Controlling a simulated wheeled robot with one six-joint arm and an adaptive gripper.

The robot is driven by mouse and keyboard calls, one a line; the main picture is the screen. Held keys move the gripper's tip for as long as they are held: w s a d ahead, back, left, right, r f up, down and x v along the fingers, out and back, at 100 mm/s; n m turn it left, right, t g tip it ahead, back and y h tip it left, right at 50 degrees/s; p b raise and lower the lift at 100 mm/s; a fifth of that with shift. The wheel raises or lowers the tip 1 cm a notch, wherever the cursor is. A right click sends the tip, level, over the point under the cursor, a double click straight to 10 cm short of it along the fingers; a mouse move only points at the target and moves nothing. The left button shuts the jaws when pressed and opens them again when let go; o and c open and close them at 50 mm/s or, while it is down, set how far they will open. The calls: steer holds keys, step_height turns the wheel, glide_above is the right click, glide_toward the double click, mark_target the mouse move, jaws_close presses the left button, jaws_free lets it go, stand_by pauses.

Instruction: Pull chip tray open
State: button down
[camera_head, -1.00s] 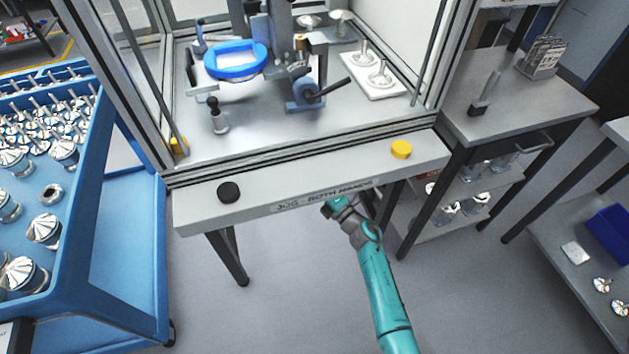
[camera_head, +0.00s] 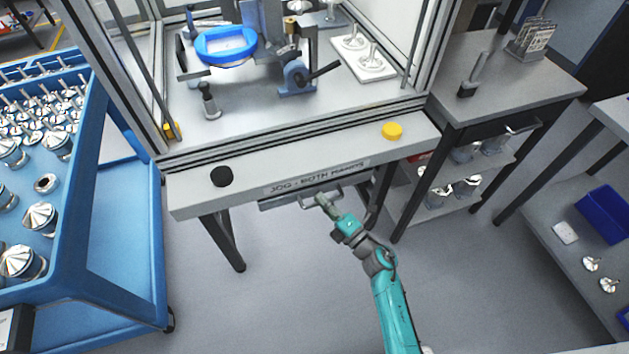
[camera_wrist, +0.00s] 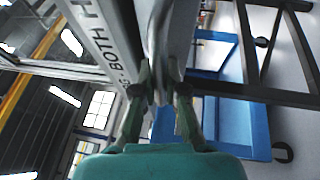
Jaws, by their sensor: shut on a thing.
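The chip tray (camera_head: 283,202) is a grey drawer under the front ledge of the machine bench. Its front stands out a little from below the ledge, with a pale handle on it. My gripper (camera_head: 322,199) is at that handle, shut on it, with the teal arm reaching up from the lower right. In the wrist view my gripper (camera_wrist: 162,88) has its two fingers closed around a grey bar just under the lettered ledge. The inside of the tray is hidden.
The ledge (camera_head: 310,155) above carries a black button (camera_head: 221,176) and a yellow button (camera_head: 392,131). A blue cart (camera_head: 120,250) with machined parts stands on the left. A side bench (camera_head: 500,90) stands on the right. The floor in front is clear.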

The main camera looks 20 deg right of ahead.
steer(key=s, duration=1.2)
steer(key=shift+s, duration=0.4)
steer(key=c, duration=1.2)
jaws_free()
steer(key=v, duration=1.2)
